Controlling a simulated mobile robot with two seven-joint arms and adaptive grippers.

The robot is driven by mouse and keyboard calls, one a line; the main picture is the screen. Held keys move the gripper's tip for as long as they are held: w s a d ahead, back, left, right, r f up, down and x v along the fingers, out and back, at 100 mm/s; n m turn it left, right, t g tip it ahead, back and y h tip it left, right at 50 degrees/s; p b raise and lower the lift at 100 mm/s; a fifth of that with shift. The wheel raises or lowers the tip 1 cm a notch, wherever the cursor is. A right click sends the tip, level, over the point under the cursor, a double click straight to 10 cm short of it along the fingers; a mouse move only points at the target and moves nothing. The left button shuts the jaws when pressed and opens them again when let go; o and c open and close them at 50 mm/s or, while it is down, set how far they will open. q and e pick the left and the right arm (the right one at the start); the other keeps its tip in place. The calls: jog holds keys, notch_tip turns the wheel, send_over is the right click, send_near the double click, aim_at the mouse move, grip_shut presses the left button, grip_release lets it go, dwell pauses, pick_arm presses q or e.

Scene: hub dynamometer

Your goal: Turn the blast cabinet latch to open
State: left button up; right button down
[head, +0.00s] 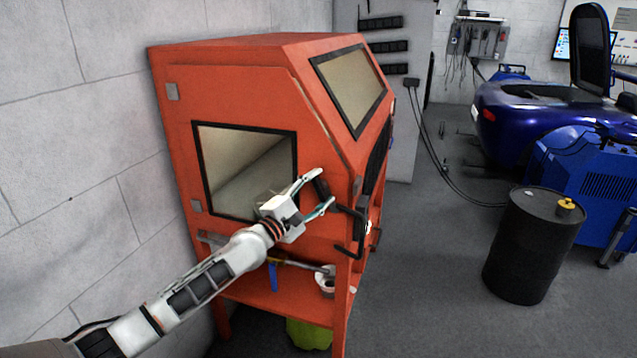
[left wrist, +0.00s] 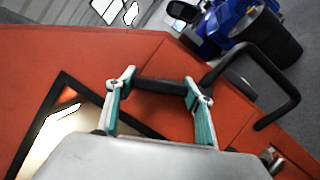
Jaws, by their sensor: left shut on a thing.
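The blast cabinet (head: 240,75) is a large orange-red box on legs, with a side window and a sloped front window. Its black latch (head: 321,186) is at the near front corner of the side panel. My left gripper (head: 318,191) comes in from the left and is shut on the latch, with a finger on either side of it. In the left wrist view, the dark latch bar (left wrist: 160,84) spans between the teal-padded fingertips (left wrist: 160,86). The latch's pivot is hard to make out. My right gripper is out of view.
A black bent handle (head: 350,232) juts from the cabinet just right of my left gripper; it also shows in the left wrist view (left wrist: 288,88). A black drum (head: 530,250) and blue machine (head: 590,180) stand to the right. Grey floor between is clear.

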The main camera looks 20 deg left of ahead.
pick_arm(q)
jog(key=m+g+p, duration=0.1)
jog(key=m+p, duration=0.2)
jog(key=shift+r, duration=0.15)
jog(key=shift+m, duration=0.5)
jog(key=shift+m+g+p, duration=0.4)
jog(key=shift+m+p, duration=0.1)
jog(key=shift+p, duration=0.3)
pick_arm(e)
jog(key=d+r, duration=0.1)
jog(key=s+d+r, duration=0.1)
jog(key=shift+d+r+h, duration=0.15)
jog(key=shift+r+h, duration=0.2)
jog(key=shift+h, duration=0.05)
pick_arm(q)
jog(key=shift+f, duration=0.2)
jog(key=o, duration=1.1)
